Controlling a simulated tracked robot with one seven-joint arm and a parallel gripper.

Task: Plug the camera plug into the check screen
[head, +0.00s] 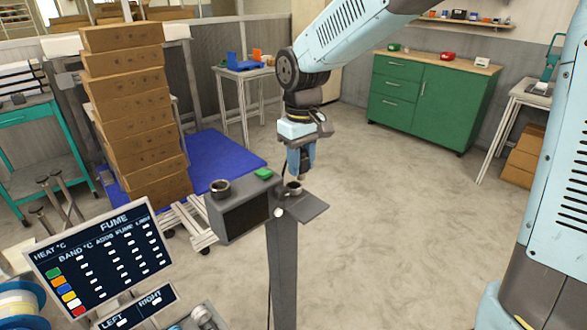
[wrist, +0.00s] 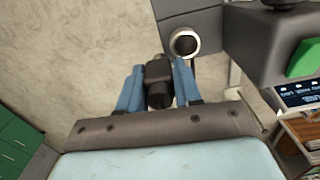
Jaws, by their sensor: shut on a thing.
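The check screen (head: 243,213) is a dark grey box with a black face on a grey post, with a small side shelf (head: 310,205) at its right. My gripper (head: 300,172) points down just above the ring. In the wrist view its blue fingers (wrist: 158,85) are shut on the dark camera plug (wrist: 158,72). The plug is apart from the ring in that picture; its height over it is unclear.
A green block (head: 263,173) and a dark round cup-like part (head: 220,188) stand on top of the check screen. A FUME chart board (head: 100,258) stands at front left. Stacked brown boxes (head: 130,110) stand behind at left. The floor right of the post is clear.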

